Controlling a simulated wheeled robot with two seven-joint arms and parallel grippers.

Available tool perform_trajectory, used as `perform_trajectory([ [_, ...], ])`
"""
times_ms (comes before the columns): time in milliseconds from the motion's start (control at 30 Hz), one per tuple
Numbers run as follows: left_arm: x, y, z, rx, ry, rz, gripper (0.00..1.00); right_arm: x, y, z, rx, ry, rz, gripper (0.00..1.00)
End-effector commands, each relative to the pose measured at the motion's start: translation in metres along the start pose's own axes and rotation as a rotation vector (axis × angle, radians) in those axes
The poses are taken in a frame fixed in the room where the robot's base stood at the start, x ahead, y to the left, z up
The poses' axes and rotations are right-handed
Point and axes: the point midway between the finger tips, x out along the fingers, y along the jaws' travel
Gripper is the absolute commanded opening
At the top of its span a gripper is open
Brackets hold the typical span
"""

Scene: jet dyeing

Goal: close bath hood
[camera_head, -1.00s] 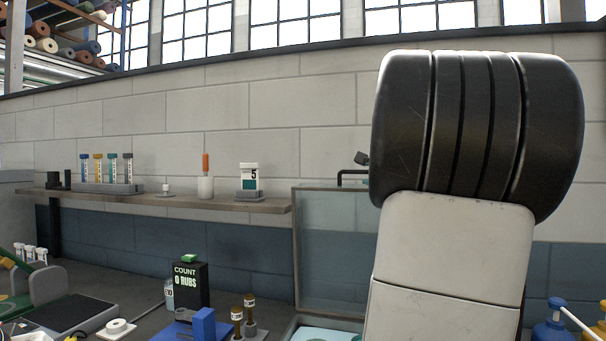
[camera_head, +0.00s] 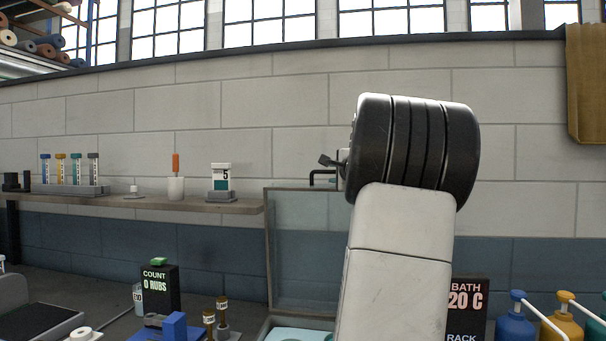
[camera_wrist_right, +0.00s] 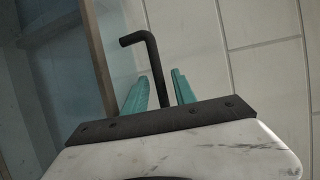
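The bath hood (camera_head: 300,245) is a clear panel in a grey-brown frame, standing upright and open behind the bath (camera_head: 290,332). Its black bent handle (camera_head: 322,174) sticks up at the top right of the hood. In the right wrist view the handle (camera_wrist_right: 155,62) rises between the two teal fingers of my right gripper (camera_wrist_right: 160,92). The fingers are apart, with gaps beside the rod. In the head view my right gripper (camera_head: 334,162) is at the handle, largely hidden by my black wrist. My left gripper is not in view.
A shelf (camera_head: 140,205) with tubes and a numbered jar (camera_head: 220,178) runs along the wall, left of the hood. A black counter box (camera_head: 158,288) and brown bottles stand left of the bath. A bath display (camera_head: 467,305) and blue and yellow containers (camera_head: 515,322) stand right.

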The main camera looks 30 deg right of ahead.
Motion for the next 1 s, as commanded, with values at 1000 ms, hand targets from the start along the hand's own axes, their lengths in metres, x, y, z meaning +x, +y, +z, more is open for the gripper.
perform_trajectory([
  [1000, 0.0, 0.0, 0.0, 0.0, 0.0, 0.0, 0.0, -0.0002, 0.0005, 0.0001, 0.0, -0.001, 0.001, 0.0],
])
